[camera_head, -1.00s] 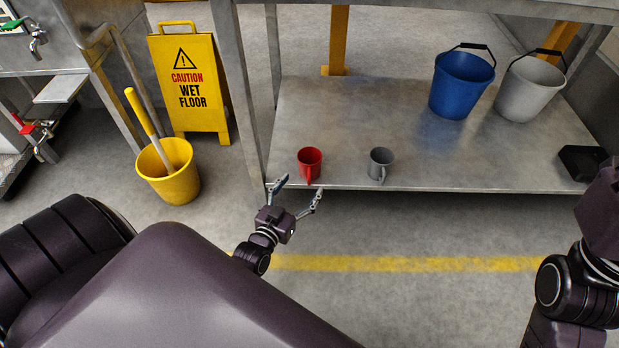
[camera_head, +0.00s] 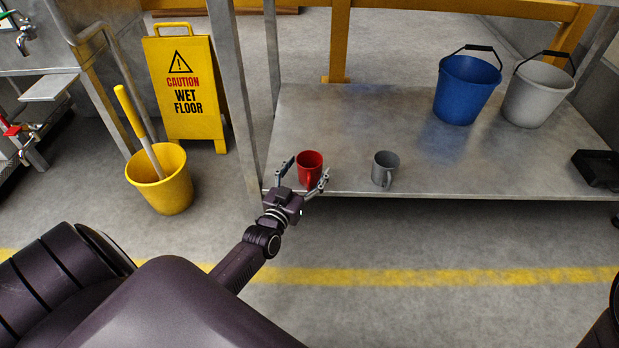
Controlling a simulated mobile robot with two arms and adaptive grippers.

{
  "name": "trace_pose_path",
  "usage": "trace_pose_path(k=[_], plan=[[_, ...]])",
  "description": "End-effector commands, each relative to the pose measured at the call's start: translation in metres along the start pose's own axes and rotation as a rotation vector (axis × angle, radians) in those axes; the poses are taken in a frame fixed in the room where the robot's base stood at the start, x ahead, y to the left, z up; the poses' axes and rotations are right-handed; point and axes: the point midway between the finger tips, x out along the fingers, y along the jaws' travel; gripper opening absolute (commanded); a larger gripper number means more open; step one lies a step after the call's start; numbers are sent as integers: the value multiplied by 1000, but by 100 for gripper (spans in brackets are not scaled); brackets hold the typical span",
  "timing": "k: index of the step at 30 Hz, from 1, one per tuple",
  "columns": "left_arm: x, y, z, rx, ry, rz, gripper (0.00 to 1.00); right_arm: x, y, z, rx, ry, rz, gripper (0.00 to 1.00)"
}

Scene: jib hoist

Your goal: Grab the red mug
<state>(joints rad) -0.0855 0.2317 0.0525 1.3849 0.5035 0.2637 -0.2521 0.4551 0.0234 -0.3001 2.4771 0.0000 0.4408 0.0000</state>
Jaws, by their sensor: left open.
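The red mug (camera_head: 310,166) stands upright on the metal lower shelf (camera_head: 345,125), close to its front left edge. Its handle faces the front. My left gripper (camera_head: 304,177) is open at the mug, with one finger to the left of it and the other at its front right. I cannot tell whether the fingers touch the mug. My right gripper is not in view.
A grey mug (camera_head: 385,168) stands on the shelf to the right of the red one. A blue bucket (camera_head: 467,90), a grey bucket (camera_head: 538,93) and a black tray (camera_head: 598,169) are farther right. A shelf post (camera_head: 233,100) rises left of the gripper.

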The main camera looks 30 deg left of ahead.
Motion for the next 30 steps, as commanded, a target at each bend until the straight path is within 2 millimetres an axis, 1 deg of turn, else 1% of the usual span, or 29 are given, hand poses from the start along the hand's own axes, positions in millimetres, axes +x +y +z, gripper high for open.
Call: trace_pose_path(k=[1,3,11,21,24,30], plan=[[5,0,2,0,1,0,72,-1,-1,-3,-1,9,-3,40],[8,0,1,0,-1,0,72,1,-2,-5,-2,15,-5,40],[9,0,0,0,-1,0,72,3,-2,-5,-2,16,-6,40],[9,0,0,0,-2,0,35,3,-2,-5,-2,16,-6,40],[9,0,0,0,-1,0,26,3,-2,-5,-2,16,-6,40],[9,0,0,0,-1,0,26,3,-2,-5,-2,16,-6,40]])
